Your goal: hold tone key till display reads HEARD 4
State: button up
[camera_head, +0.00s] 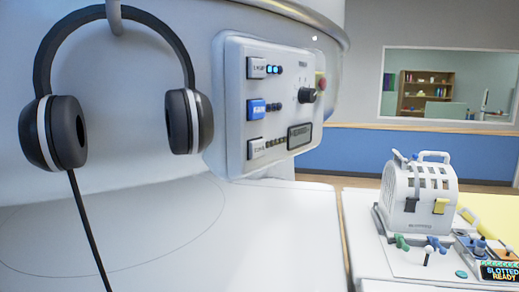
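A white control panel (238,100) is mounted on the magnet housing in the middle of the view. It has a column of three keys with small lettering. The lowest key, a white one that seems to be the tone key (256,149), has a row of small dark indicators to its right. A small dark display (299,136) sits at the panel's lower right. I cannot read any text on it. My gripper is not in view.
A blue key (256,109), a top white key (256,67) with lit blue lamps, a black knob (307,95) and a red button (320,83) share the panel. Headphones (119,95) hang left. A white coil (424,195) stands right. The bed surface (200,240) below is clear.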

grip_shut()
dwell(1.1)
